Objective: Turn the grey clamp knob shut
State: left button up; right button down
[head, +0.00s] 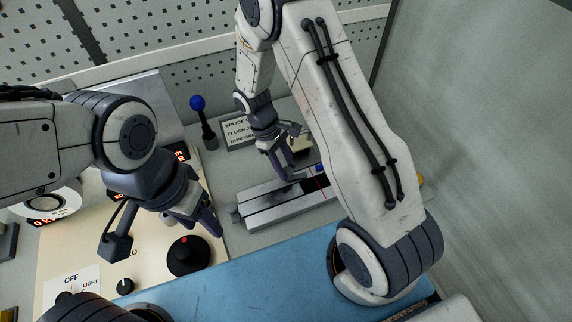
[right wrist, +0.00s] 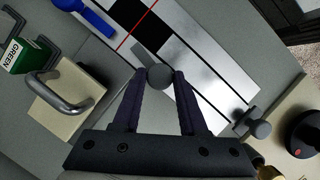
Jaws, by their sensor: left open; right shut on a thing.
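The metal splice block (head: 285,203) lies on the bench, with a red line across it in the right wrist view (right wrist: 205,75). A round grey clamp knob (right wrist: 159,76) with a flat grey bar beside it stands over the block. My right gripper (right wrist: 158,82) has its two dark fingers on either side of this knob and is shut on it. In the head view my right gripper (head: 283,172) is low over the block, and its fingers hide the knob. A second grey knob (right wrist: 255,128) sits at the block's end. My left gripper (head: 208,222) is open and empty above the cream panel.
A black knob with a red dot (head: 188,254) is close below my left gripper. A blue-topped lever (head: 197,103) and a sign (head: 238,132) stand behind. A beige block with a metal handle (right wrist: 65,103) and a green box (right wrist: 30,52) are beside the splice block.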

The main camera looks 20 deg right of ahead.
jog(key=m, duration=0.2)
jog(key=m+y, duration=0.1)
jog(key=m, duration=0.1)
jog(key=shift+w+d+g+y, duration=0.15)
jog(key=shift+w+g+y, duration=0.05)
jog(key=shift+g+y, duration=0.1)
jog(key=m+y, duration=0.1)
jog(key=m, duration=0.3)
jog(key=shift+d+r+p, duration=0.1)
jog(key=shift+d+p, duration=0.05)
jog(key=shift+p, duration=0.15)
jog(key=m+y, duration=0.2)
jog(key=m, duration=0.2)
jog(key=shift+d+m, duration=0.15)
jog(key=shift+m, duration=0.15)
jog(key=shift+d+m+t+y, duration=0.1)
jog(key=shift+m+t+y, duration=0.45)
jog(key=shift+m, duration=1.25)
jog(key=shift+c, duration=2.3)
grip_release()
jog(key=shift+s, duration=0.1)
